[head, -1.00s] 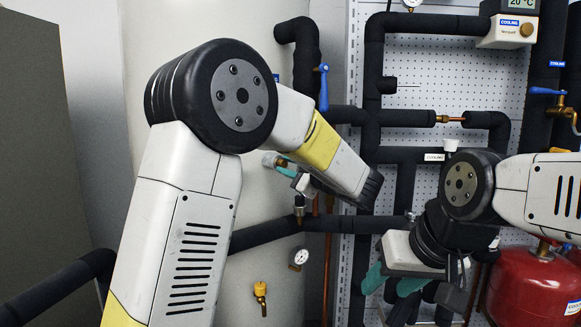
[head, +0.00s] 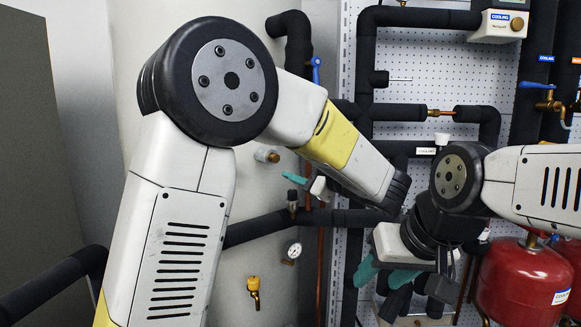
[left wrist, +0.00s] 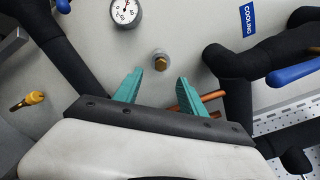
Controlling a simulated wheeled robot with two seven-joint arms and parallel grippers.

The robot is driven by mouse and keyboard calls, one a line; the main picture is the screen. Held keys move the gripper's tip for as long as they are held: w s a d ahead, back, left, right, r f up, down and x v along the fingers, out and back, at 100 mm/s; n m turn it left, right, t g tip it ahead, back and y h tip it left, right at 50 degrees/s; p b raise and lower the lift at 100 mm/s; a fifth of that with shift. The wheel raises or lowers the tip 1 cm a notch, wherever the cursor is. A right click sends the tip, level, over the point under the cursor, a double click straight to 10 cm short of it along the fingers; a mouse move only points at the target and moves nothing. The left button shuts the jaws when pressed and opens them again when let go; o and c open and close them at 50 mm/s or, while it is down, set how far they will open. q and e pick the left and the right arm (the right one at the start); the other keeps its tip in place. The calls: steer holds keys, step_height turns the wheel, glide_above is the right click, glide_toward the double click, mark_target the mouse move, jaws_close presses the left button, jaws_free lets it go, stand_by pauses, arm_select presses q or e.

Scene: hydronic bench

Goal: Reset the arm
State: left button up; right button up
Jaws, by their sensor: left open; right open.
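My left gripper (head: 293,178) is partly hidden behind my left forearm in the head view, where one teal finger shows. In the left wrist view my left gripper (left wrist: 160,76) is open, with nothing between its two teal fingers. A round metal fitting with a brass centre (left wrist: 160,61) shows on the pale surface beyond the fingertips. My right gripper (head: 384,276) is open at the lower middle right of the head view, its teal fingers apart and pointing down-left. It appears empty, in front of the dark pipes.
A pale tank (head: 150,90) stands behind my left arm. Black insulated pipes (head: 365,80) run over the perforated panel (head: 420,55). A red vessel (head: 528,280) is at lower right. A gauge (head: 294,250) and a yellow valve (head: 254,290) are at lower middle.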

arm_select(q)
steer(key=s+a+f+n+g+h, duration=0.2)
steer(key=s+a+f+n+g, duration=0.25)
steer(key=a, duration=0.45)
steer(key=s+a+f+n+g+h, duration=0.2)
steer(key=s+a+f+g, duration=0.25)
steer(key=s+a, duration=0.35)
steer(key=s+d+f+n+t+h, duration=0.1)
steer(key=s+d+f+n+h, duration=0.1)
steer(key=s+n+h, duration=0.7)
steer(key=shift+s+f+n+h, duration=0.3)
steer(key=shift+s+f+n, duration=0.55)
steer(key=shift+s, duration=1.2)
steer(key=shift+d, duration=0.1)
